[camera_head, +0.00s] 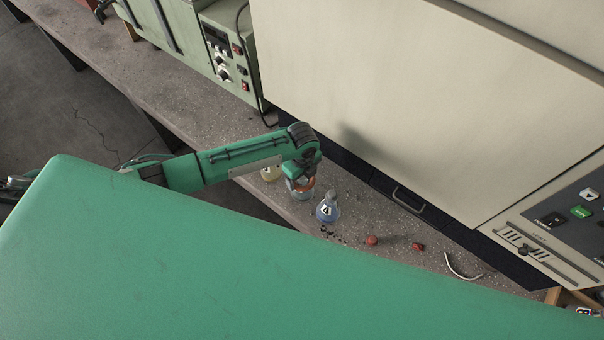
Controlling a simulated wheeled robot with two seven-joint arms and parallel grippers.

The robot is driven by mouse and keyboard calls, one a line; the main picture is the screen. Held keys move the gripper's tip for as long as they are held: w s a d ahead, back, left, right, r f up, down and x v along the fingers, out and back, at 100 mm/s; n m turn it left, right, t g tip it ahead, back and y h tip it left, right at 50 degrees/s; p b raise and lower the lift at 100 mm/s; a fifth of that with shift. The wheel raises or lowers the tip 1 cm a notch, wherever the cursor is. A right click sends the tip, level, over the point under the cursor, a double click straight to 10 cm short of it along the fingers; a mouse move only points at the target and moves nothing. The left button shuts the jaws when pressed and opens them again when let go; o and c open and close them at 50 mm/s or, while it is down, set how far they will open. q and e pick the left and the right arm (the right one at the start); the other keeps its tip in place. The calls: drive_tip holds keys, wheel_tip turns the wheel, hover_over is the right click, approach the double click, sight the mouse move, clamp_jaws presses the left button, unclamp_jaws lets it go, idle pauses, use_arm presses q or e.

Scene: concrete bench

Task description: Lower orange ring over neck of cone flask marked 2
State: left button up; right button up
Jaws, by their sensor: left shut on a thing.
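My left gripper (303,181) comes in from the left over the bench and points down, shut on the orange ring (301,186). Only a small orange part of the ring shows below my fingers. A pale cone flask (299,194) stands directly under the ring; its neck and any mark are hidden by my gripper. I cannot tell whether the ring is around the neck or just above it. To its right stands a bluish cone flask (330,213) with a white label too small to read surely. A yellowish flask (270,173) is partly hidden behind my arm. My right gripper is not in view.
Two small red pieces (371,240) (418,246) and a pale curved tube (462,268) lie on the concrete bench (355,215) to the right. A large beige cabinet (420,90) stands close behind the flasks. A green instrument (228,60) stands at the back left.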

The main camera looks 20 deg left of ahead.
use_arm(q)
drive_tip(key=shift+f, duration=0.45)
drive_tip(key=o, duration=1.2)
drive_tip(key=shift+o, duration=0.2)
drive_tip(key=shift+r, duration=0.1)
wheel_tip(320, 180, up, 8)
drive_tip(key=p, duration=0.7)
drive_tip(key=shift+r+p, duration=0.1)
drive_tip(key=shift+p, duration=0.2)
